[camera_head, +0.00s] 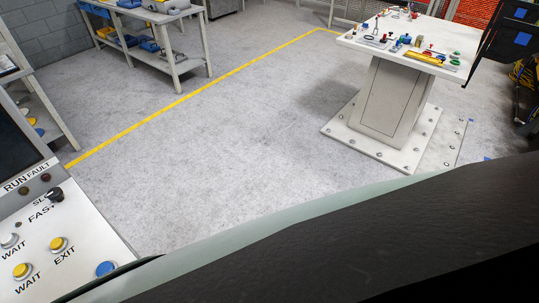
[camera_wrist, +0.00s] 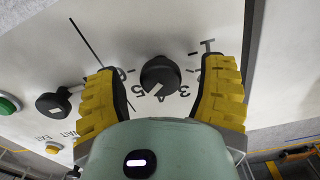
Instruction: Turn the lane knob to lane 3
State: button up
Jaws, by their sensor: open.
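The lane knob (camera_wrist: 160,76) is a round black knob on a pale panel (camera_wrist: 150,25) in the wrist view. A light pointer mark on it faces down and left in the picture. Small black digits, among them 4 and 5, stand around its lower side; which one the pointer meets is hard to tell. My gripper (camera_wrist: 161,67) has its two yellow ribbed fingers spread on either side of the knob, with a visible gap on each side. I cannot pick out this knob in the head view, where a dark part of my arm covers the lower right.
A second black knob (camera_wrist: 54,105) and a green button (camera_wrist: 8,103) sit left of the fingers. In the head view, a panel (camera_head: 95,225) with yellow buttons stands at lower left. A white table (camera_head: 420,45) with small items stands at the back right; the floor between is clear.

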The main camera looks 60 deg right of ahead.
grip_shut()
dwell(0.7)
jog(key=shift+w+n, duration=0.1)
jog(key=shift+n, duration=0.3)
jog(key=shift+d+r+n, duration=0.1)
jog(key=shift+n, duration=0.5)
jog(key=n, duration=0.4)
jog(key=shift+w, duration=0.1)
jog(key=n+b, duration=0.2)
jog(key=n, duration=0.2)
jog(key=shift+f, duration=0.2)
jog(key=shift+r+n+b, duration=0.1)
jog(key=shift+n+b, duration=0.5)
jog(key=shift+n, duration=1.4)
